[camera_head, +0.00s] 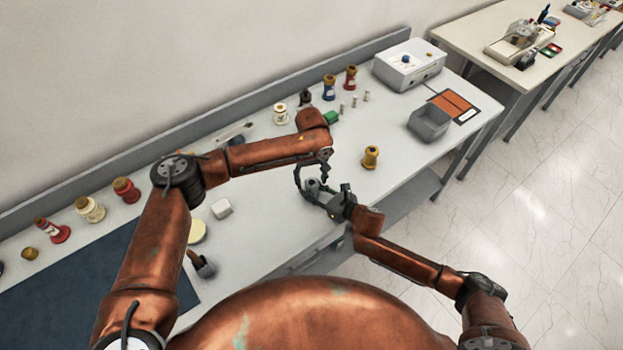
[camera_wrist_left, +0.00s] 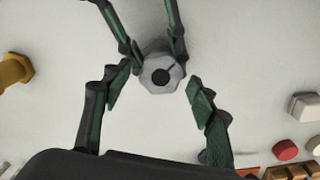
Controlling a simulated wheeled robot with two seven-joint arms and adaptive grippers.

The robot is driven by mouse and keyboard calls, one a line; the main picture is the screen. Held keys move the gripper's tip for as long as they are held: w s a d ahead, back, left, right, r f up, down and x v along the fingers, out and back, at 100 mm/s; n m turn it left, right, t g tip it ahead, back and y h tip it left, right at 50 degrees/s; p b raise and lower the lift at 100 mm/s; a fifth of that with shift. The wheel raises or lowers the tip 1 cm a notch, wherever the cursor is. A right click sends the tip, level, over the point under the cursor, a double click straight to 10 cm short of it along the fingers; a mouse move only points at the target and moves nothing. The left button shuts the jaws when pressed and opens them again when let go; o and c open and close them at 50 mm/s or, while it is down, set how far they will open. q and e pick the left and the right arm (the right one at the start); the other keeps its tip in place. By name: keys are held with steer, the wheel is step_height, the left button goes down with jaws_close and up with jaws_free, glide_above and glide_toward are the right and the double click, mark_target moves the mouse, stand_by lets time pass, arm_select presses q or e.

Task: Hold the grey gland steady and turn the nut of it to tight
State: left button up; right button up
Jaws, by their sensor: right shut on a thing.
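The grey gland (camera_head: 313,186) with its hexagonal nut (camera_wrist_left: 163,75) is near the front edge of the table. The left wrist view looks down on the nut and its dark round hole. My right gripper (camera_head: 322,194) is shut on the gland; its two fingers reach in from the top of the left wrist view, one on each side. My left gripper (camera_head: 312,180) is above the gland, its fingers spread on either side of the nut in its wrist view (camera_wrist_left: 155,95). Gaps show between these fingers and the nut. The gland's lower body is hidden.
A yellow gland (camera_head: 370,157) stands to the right, and a grey bin (camera_head: 429,122) farther right. Several bushings, including a red one (camera_head: 350,78) and a blue one (camera_head: 329,88), stand at the back.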

arm_select(q)
steer(key=c, duration=1)
steer(key=shift+c, duration=0.2)
